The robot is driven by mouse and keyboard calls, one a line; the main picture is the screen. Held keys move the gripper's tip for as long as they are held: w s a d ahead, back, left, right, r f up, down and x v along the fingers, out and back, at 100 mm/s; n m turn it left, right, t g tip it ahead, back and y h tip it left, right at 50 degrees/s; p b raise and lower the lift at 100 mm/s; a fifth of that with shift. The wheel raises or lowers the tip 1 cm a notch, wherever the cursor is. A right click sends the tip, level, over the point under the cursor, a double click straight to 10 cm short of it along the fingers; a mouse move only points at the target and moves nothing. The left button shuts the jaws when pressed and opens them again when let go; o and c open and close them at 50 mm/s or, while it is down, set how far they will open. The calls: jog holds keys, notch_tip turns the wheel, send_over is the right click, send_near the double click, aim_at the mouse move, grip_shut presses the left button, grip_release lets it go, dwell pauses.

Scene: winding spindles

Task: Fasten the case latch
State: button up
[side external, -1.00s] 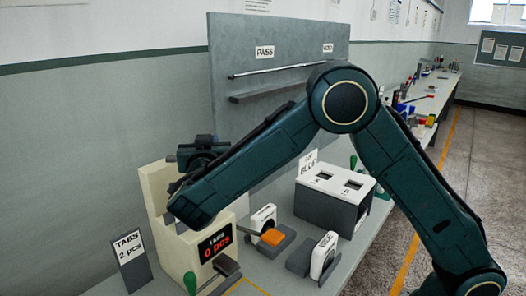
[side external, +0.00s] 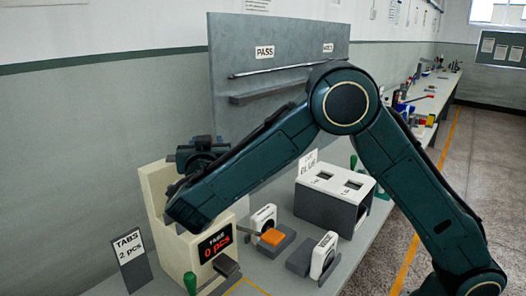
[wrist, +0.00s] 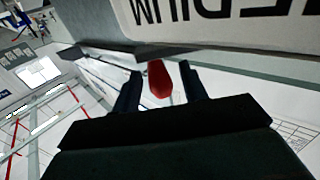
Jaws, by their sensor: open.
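My gripper (wrist: 161,70) shows in the wrist view with its two dark fingers apart. A red tapered piece (wrist: 160,82) appears between the fingers; whether they touch it, and whether it belongs to a latch, I cannot tell. In the side view my gripper's fingers are hidden, and my wrist is beside the cream machine (side external: 157,213) with the "0 pcs" display. I cannot make out a case latch for certain in either view.
A pale panel with upside-down "MEDIUM" lettering (wrist: 220,22) is close by in the wrist view. On the bench stand a white-topped grey box (side external: 325,205), an orange block (side external: 272,237), a white dial unit (side external: 324,254) and a "TABS 2 pcs" sign (side external: 129,250).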

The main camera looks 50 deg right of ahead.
jog(key=shift+s+a, duration=0.3)
jog(key=shift+v, duration=0.95)
notch_tip(320, 180, up, 7)
jog(key=shift+o, duration=0.3)
jog(key=shift+d, duration=0.1)
jog(key=s+f+n+t+y, duration=0.4)
jog(key=s+f+n+y, duration=0.2)
jog(key=s+n+y, duration=0.3)
jog(key=shift+s+d+f+n+t+y, duration=0.25)
jog(key=shift+s+y, duration=0.25)
jog(key=shift+s, duration=0.6)
jog(key=shift+w, duration=0.15)
jog(key=shift+w+d, duration=0.25)
jog(key=shift+w, duration=2)
jog(key=shift+w+d, duration=0.3)
jog(key=shift+w, duration=1.9)
jog(key=shift+w+d, duration=0.25)
jog(key=shift+w, duration=2)
